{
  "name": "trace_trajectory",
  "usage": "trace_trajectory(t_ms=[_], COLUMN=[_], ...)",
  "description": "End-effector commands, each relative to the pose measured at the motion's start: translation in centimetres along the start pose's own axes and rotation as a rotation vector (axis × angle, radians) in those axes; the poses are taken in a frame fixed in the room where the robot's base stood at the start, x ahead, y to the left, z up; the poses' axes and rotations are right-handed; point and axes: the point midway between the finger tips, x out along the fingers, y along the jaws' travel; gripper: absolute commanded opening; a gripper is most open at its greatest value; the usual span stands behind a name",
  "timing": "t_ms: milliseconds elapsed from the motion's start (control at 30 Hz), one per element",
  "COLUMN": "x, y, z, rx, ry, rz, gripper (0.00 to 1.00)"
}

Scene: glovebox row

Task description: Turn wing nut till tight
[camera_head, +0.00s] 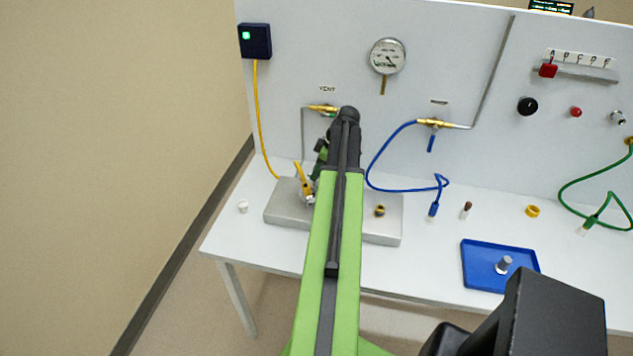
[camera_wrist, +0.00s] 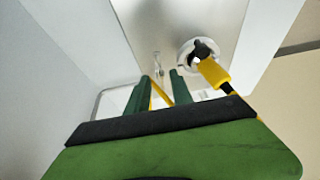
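My gripper (camera_wrist: 160,88) shows in the wrist view as two dark green fingers standing apart, with no object clearly held between them. A yellow cable runs behind the gap. In the head view my gripper (camera_head: 319,160) is mostly hidden by my arm, above the left half of a grey block (camera_head: 285,214). A yellow connector (camera_head: 307,189) meets a pale fitting on that block; in the wrist view the yellow connector (camera_wrist: 214,73) lies right of the fingers, by a white round base. I cannot make out the wing nut with certainty; a small metallic piece (camera_wrist: 157,64) shows beyond the fingers.
A brass vent valve (camera_head: 323,108) is on the panel behind my arm. A small brass and black fitting (camera_head: 380,211) is on the block's right half. A blue hose (camera_head: 384,150) and a blue tray (camera_head: 480,267) are to the right. The table's left end is mostly clear.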

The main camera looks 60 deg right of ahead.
Motion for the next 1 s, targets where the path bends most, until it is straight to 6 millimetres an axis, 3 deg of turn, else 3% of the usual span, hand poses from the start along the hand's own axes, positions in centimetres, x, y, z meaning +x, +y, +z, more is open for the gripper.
trace_trajectory(t_ms=[267,500,1000], x=[0.30,0.29,0.29], y=[0.00,0.00,-0.09], z=[-0.06,-0.03,0.01], rx=[0.000,0.000,0.022], ry=[0.000,0.000,0.000], rz=[0.000,0.000,0.009], gripper=[0.27,0.00,0.00])
